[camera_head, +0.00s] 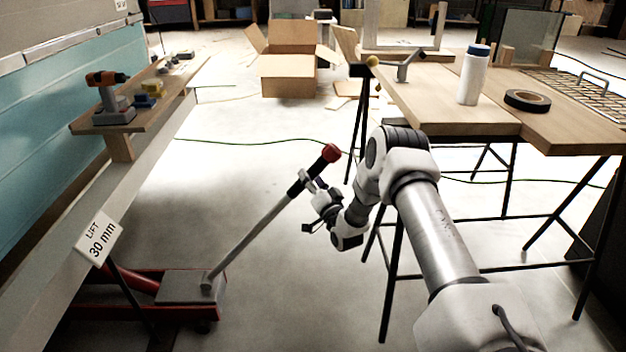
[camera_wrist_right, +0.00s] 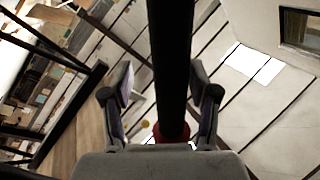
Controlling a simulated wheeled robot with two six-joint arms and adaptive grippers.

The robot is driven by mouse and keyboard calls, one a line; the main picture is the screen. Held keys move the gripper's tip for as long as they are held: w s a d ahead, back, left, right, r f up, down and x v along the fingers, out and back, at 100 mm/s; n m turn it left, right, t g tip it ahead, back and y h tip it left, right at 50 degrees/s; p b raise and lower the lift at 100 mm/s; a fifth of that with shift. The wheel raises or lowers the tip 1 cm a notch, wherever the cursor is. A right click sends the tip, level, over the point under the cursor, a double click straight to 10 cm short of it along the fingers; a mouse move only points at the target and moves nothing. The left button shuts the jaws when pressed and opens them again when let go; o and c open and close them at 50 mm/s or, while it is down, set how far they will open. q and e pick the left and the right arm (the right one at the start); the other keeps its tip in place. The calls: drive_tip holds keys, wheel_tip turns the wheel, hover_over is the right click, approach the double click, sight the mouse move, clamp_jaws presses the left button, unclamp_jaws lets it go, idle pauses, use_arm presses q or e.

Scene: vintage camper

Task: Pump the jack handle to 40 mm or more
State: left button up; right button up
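The jack handle (camera_head: 248,236) is a grey pole with a black grip and a red knob (camera_head: 331,153). It leans up and to the right from the red jack (camera_head: 190,290) on the floor. A white sign (camera_head: 99,238) reads "LIFT 30 mm". My right gripper (camera_head: 312,183) is at the black grip, just below the knob. In the right wrist view the black grip (camera_wrist_right: 171,70) passes between the two fingers (camera_wrist_right: 162,95), with a gap at the left finger; the right finger is close to it or touching. My left gripper is out of view.
A workbench (camera_head: 440,105) with a white bottle (camera_head: 473,75) and black tape roll (camera_head: 527,100) stands at the right. A shelf (camera_head: 140,120) with a drill (camera_head: 108,95) runs along the camper's side. The floor between is clear.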

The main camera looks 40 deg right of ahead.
drive_tip(key=v, duration=1.2)
